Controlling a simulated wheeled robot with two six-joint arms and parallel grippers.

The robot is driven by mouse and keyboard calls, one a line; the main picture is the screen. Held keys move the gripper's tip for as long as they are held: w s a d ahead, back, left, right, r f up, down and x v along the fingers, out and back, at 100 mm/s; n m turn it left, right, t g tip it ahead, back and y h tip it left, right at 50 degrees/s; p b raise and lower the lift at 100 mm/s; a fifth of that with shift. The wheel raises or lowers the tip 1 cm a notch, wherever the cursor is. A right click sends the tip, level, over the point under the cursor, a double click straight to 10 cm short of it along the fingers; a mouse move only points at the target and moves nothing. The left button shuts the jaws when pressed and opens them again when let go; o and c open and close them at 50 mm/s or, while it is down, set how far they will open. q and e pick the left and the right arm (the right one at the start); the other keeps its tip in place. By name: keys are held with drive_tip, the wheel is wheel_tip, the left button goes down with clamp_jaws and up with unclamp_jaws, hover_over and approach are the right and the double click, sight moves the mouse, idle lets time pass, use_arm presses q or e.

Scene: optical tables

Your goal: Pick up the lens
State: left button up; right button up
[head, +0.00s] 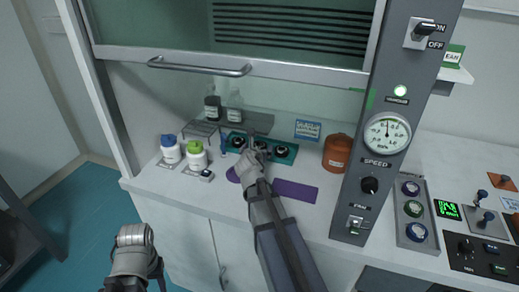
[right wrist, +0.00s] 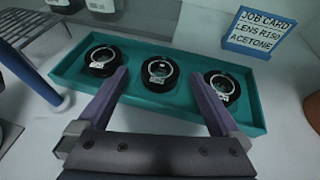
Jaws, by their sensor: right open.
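Three round lenses in black mounts sit in a row in a teal tray (right wrist: 75,72): a left one (right wrist: 103,61), a middle one (right wrist: 160,72) and a right one (right wrist: 222,87). The tray also shows in the head view (head: 291,158). My right gripper (right wrist: 160,82) is open. Its two fingers reach over the near rim of the tray, with the middle lens between their tips' directions and nothing held. In the head view my right gripper (head: 258,150) covers part of the tray. Part of my left arm shows at the lower left; its jaws are not clear.
White bottles (head: 171,150) stand left, a brown jar (head: 337,153) right. A job card (right wrist: 257,31) stands behind the tray. A purple mat (head: 297,191) lies in front. The raised sash (head: 200,68) hangs above.

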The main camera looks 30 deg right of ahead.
drive_tip(key=x, duration=0.2)
drive_tip(key=shift+w+d+f+b, duration=0.15)
drive_tip(key=shift+w+d+b, duration=0.05)
drive_tip(key=shift+b, duration=0.1)
drive_tip(key=shift+c, duration=0.2)
drive_tip(key=c, duration=1.4)
wheel_tip(320, 180, up, 13)
drive_tip(key=p, duration=1.2)
drive_tip(key=shift+f+p, duration=0.15)
drive_tip(key=shift+p, duration=0.15)
